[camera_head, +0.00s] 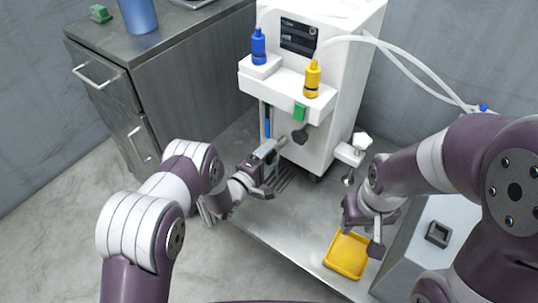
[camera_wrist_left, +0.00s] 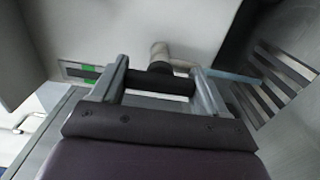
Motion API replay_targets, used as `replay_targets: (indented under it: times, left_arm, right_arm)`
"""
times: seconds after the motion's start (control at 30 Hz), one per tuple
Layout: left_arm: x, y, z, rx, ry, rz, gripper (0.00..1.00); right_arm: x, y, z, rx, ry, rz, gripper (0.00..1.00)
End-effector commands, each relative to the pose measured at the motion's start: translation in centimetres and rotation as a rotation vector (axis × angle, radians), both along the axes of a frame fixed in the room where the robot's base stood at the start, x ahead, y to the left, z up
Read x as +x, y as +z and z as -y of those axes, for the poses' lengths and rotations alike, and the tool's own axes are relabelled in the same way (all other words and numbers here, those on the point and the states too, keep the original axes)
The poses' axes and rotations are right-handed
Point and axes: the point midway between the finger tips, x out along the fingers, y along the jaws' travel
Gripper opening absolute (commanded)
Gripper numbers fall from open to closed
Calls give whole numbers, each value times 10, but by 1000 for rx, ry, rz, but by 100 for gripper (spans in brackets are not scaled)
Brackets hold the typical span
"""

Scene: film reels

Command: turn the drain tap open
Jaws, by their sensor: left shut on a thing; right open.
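The drain tap shows in the left wrist view as a dark crossbar handle (camera_wrist_left: 158,83) on a short pale stem (camera_wrist_left: 160,52) at a white housing. My left gripper (camera_wrist_left: 160,88) is shut on this handle, with one finger at each end of the bar. In the head view my left gripper (camera_head: 270,170) is low at the front of the white machine (camera_head: 345,95), and the handle is hard to make out there. I cannot tell how far the tap is turned. My right gripper (camera_head: 361,236) is open over the far edge of a yellow tray (camera_head: 347,272).
A blue-capped bottle (camera_head: 259,47) and a yellow bottle (camera_head: 313,78) stand on the machine's shelf. A white fitting (camera_head: 353,150) sticks out at its right. Grey cabinets (camera_head: 190,70) stand at the left. A grey box (camera_head: 437,215) is right of the tray.

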Motion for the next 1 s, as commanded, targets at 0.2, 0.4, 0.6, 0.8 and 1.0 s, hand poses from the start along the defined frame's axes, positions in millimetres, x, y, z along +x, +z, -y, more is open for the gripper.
replay_targets:
  times: [0.2,0.4,0.6,0.8,1.0]
  left_arm:
    - [-1,-1,0,0,0,-5,100]
    - [0,-1,0,0,0,-2,100]
    - [-20,3,-15,0,2,-7,100]
    - [-65,4,-48,-1,4,-7,100]
    - [-96,1,-70,1,3,-6,100]
  right_arm:
    - [0,0,0,0,0,0,43]
    - [0,0,0,0,0,0,43]
    - [0,14,0,0,0,0,43]
    - [0,33,0,0,0,0,43]
    - [0,41,0,0,0,0,43]
